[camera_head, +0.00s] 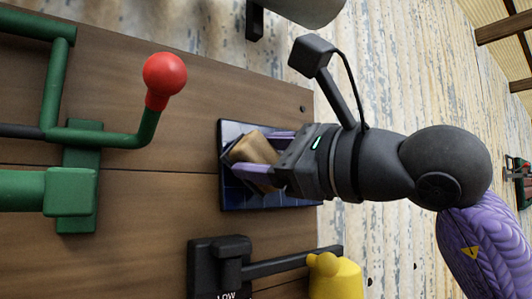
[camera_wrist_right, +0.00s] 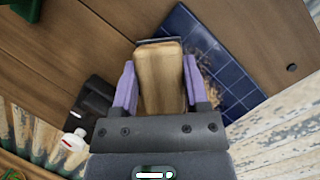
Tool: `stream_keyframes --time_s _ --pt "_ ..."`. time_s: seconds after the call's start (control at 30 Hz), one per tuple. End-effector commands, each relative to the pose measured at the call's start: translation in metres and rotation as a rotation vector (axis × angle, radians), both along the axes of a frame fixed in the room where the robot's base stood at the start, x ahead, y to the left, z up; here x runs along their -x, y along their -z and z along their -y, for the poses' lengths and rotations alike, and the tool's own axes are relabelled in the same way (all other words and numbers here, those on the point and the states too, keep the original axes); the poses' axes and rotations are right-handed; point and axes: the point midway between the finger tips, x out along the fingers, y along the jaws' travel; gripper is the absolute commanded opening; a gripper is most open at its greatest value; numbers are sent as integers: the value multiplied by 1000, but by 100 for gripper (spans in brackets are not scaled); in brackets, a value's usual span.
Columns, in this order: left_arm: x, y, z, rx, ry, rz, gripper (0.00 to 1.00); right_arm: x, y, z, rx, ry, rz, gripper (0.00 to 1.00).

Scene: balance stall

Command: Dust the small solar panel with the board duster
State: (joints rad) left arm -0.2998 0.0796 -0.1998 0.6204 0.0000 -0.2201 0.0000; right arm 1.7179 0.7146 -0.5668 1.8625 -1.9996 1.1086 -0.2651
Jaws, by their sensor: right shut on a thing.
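The board duster (camera_head: 254,148) is a tan wooden block with a dark strip along one edge in the wrist view (camera_wrist_right: 160,75). My right gripper (camera_head: 262,159) is shut on it, with a purple finger on each side, also in the wrist view (camera_wrist_right: 158,88). The solar panel (camera_head: 232,197) is a small dark blue gridded plate on the wooden board. In the wrist view the panel (camera_wrist_right: 236,82) carries brown specks of dust beside the duster. The duster is over the panel; I cannot tell whether they touch. My left gripper is not in view.
Green metalwork with a red-knobbed lever (camera_head: 164,75) stands at left in the head view. A black fixture marked LOW (camera_head: 219,262) with an arm reaching toward a yellow object (camera_head: 335,279) is below the panel. The brown board (camera_head: 180,150) between is bare.

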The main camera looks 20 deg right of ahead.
Motion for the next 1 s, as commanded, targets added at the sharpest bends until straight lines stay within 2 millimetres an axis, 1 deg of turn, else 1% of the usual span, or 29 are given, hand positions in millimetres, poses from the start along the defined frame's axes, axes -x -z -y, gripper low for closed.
stream_keyframes --time_s 0.57,0.8,0.9,1.0 --pt "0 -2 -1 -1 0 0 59 -10 1 -3 0 0 0 0" --pt "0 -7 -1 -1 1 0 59 -18 0 23 -2 3 -1 0" --pt "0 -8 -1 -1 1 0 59 -20 1 30 -1 1 -1 0" --pt "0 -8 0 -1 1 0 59 -20 1 33 0 0 0 0"
